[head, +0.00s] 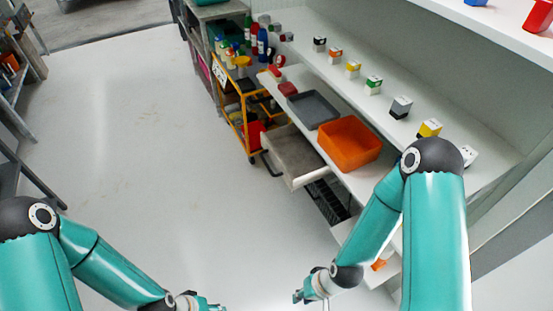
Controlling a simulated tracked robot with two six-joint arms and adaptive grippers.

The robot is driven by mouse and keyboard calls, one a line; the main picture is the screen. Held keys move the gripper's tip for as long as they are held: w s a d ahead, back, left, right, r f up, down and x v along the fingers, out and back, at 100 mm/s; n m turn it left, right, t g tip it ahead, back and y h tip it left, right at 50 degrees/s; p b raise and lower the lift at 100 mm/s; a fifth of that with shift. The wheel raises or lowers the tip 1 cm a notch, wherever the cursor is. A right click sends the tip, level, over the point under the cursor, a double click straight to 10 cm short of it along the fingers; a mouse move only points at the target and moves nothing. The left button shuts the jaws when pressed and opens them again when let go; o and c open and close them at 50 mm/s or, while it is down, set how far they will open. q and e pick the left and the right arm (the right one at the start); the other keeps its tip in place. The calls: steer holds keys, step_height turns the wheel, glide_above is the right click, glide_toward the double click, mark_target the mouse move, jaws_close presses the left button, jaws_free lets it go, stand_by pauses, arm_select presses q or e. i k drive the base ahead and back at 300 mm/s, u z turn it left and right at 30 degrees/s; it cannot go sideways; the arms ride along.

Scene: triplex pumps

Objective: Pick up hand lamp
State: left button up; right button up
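I cannot make out a hand lamp for certain in the head view. A small orange item (379,264) shows low on the shelf unit behind my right arm, partly hidden; I cannot tell what it is. My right gripper (299,296) is low in the middle right, over the floor and in front of the shelf unit. My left gripper (215,306) is at the bottom edge, partly cut off, over the floor. Both are too small to tell open from shut. No object shows in either.
A white shelf unit (340,82) on the right holds several small coloured boxes, a grey tray (313,109) and an orange bin (350,143). A drawer (293,154) stands pulled out. A yellow trolley (240,112) with bottles stands behind it. The floor at left is clear.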

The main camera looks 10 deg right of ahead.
mark_target(385, 255)
steer(key=z, duration=1.4)
steer(key=k, duration=0.5)
steer(key=z, duration=0.15)
steer(key=i, duration=0.5)
steer(key=u, duration=0.05)
